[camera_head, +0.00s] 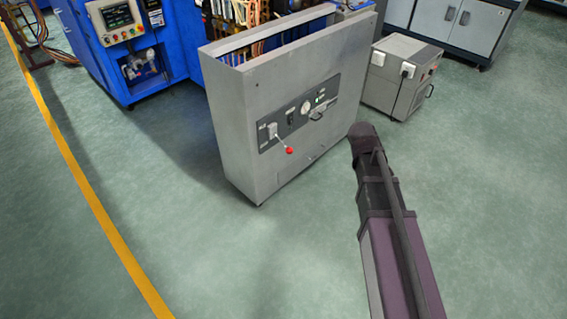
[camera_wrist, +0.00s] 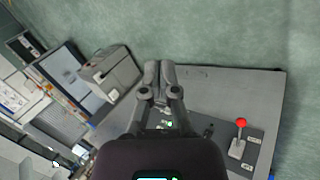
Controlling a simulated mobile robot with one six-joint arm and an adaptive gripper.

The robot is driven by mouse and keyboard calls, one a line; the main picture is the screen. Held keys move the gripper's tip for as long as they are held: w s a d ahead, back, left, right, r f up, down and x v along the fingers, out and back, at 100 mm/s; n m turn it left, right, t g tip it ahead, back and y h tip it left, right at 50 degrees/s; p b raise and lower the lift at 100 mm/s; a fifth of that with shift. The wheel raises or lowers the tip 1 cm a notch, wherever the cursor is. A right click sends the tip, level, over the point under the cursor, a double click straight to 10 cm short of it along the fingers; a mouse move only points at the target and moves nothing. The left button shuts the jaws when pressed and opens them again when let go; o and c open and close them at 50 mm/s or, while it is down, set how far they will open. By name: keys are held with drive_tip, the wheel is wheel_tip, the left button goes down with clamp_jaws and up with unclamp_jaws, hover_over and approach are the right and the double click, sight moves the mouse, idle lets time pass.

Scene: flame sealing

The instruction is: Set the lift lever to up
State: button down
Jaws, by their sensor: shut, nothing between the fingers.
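The lift lever (camera_head: 289,150) is a thin lever with a red ball knob on the control panel of a grey cabinet (camera_head: 235,110). In the head view it slants down to the right from its mount, between two small labels too small to read. In the wrist view the lever's red knob (camera_wrist: 241,122) is at the lower right, apart from my gripper. My gripper (camera_wrist: 159,64) is shut and empty, with its fingertips in front of the cabinet face. In the head view my arm hides the gripper's fingers.
The panel also carries a round gauge (camera_head: 306,108), a switch and a dark handle. A grey box unit (camera_head: 399,76) stands right of the cabinet. A blue machine (camera_head: 125,50) stands behind left. Open green floor (camera_head: 150,200) lies in front and left, with a yellow line.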

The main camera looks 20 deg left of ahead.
drive_tip(key=w+a+f+n+t+b, duration=0.2)
drive_tip(key=w+a+f+n+b, duration=0.15)
drive_tip(key=a+f+b, duration=0.45)
drive_tip(key=n+t+y+b, duration=0.6)
drive_tip(key=n+b, duration=0.6)
drive_tip(key=b, duration=1.1)
approach(283, 143)
drive_tip(key=s+a+f+t+h, duration=0.1)
drive_tip(key=s+a+f, duration=0.1)
drive_tip(key=f, duration=0.4)
drive_tip(key=shift+a+f, duration=0.25)
drive_tip(key=shift+a, duration=0.5)
drive_tip(key=d+b+x, duration=0.1)
drive_tip(key=b+x, duration=0.2)
drive_tip(key=x, duration=0.7)
drive_tip(key=d+r+p, duration=0.2)
drive_tip(key=shift+s+d+r, duration=0.2)
drive_tip(key=shift+s+d, duration=0.1)
drive_tip(key=shift+s, duration=0.1)
